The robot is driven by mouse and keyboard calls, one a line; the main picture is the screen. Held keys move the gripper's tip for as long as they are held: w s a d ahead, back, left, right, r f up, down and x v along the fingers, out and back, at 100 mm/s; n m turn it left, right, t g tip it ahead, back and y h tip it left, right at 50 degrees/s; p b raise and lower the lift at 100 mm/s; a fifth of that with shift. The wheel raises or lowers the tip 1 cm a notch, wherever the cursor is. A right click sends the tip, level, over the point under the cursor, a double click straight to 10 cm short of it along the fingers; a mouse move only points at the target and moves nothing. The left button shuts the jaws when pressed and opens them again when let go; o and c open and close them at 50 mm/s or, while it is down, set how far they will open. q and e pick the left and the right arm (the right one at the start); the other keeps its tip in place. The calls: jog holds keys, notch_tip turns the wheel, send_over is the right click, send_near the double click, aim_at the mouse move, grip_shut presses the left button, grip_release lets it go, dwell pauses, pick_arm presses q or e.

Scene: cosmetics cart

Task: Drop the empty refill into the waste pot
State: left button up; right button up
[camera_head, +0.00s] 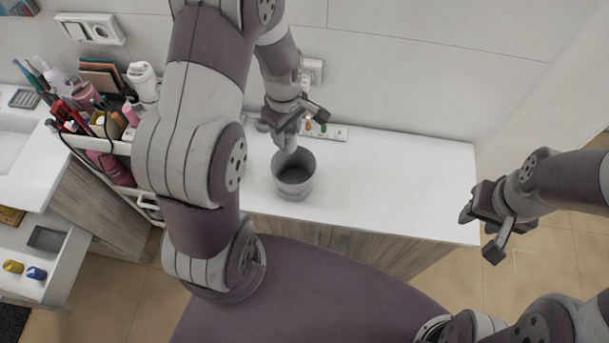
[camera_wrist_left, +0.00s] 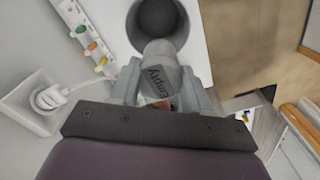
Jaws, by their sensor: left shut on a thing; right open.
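The grey waste pot (camera_head: 294,188) stands upright on the white counter, with its dark opening facing up. In the left wrist view the pot (camera_wrist_left: 134,28) is at the top, just beyond the refill. My left gripper (camera_head: 288,128) is shut on the empty refill (camera_wrist_left: 157,78), a grey cylinder with a dark label reading "EMPTY". The left gripper's fingers (camera_wrist_left: 160,84) lie on both sides of it. In the head view the refill (camera_head: 286,156) is at the pot's back rim; whether it touches the rim I cannot tell. My right gripper (camera_head: 490,222) is open and empty, off the counter's right end.
A cart (camera_head: 118,148) crowded with cosmetics stands left of my left arm. The counter right of the pot is clear (camera_head: 400,185).

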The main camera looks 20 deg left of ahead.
pick_arm(q)
jog(key=f+b, duration=0.3)
jog(key=a+f+b, duration=0.1)
jog(key=f, duration=0.1)
jog(key=shift+f, duration=0.2)
jog(key=shift+d+f+b, duration=0.3)
jog(key=shift+f+b, duration=0.05)
jog(key=shift+b, duration=0.15)
jog(key=shift+a+r, duration=0.1)
jog(key=o, duration=1.1)
jog(key=shift+a, duration=0.15)
